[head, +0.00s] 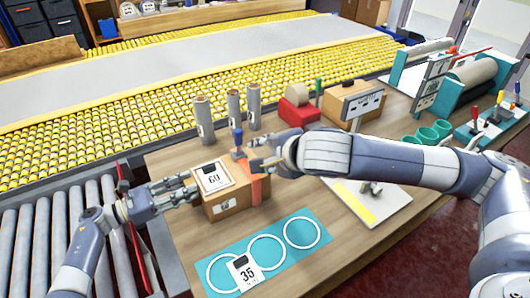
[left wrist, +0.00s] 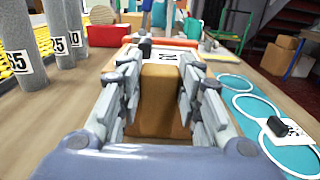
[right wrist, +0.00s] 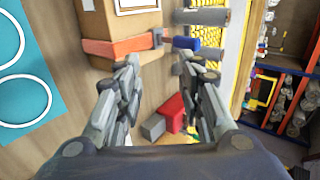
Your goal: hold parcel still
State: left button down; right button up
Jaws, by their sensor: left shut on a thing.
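The parcel (head: 228,203) is a brown cardboard box on the wooden table, with a white label card (head: 214,177) and a dark piece on top. An orange strap (head: 257,190) wraps its right end. My left gripper (head: 196,189) is shut on the parcel's left end; in the left wrist view the parcel (left wrist: 165,95) sits between the fingers. My right gripper (head: 256,157) is open by the strapped end. In the right wrist view its fingers are apart, and the strap (right wrist: 112,47), a dark buckle and a blue handle (right wrist: 186,43) lie just past the tips.
A teal mat (head: 228,251) with white rings and a "35" card lies in front. Grey rolls (head: 204,120), a red tape dispenser (head: 297,107) and a wooden box (head: 352,101) stand behind. A white board (head: 370,206) lies at right. Rollers (head: 62,225) border the table's left.

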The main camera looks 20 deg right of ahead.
jog(key=shift+o, duration=0.4)
jog(key=s+a+f+n+g+y, duration=0.1)
jog(key=s+a+g+y, duration=0.1)
jog(key=s+a+y, duration=0.45)
jog(key=s+a+f+n+g+y, duration=0.1)
jog(key=s+a+n+g+y, duration=0.15)
jog(key=a, duration=0.65)
notch_tip(320, 180, up, 5)
jog(key=a+m+y, duration=0.3)
jog(key=y, duration=0.1)
jog(key=w+d+r+m+t+y, duration=0.1)
jog(key=w+d+r+m+t, duration=0.1)
jog(key=w+r+m+t, duration=0.25)
jog(key=m+t+h, duration=0.8)
jog(key=m+h, duration=0.5)
jog(key=m, duration=0.1)
send_near(240, 134)
jog(key=w, duration=0.3)
jog(key=w+a, duration=0.1)
jog(key=w, duration=0.7)
jog(key=shift+w+a+r, duration=0.1)
jog(key=shift+a, duration=0.25)
jog(key=shift+c, duration=0.5)
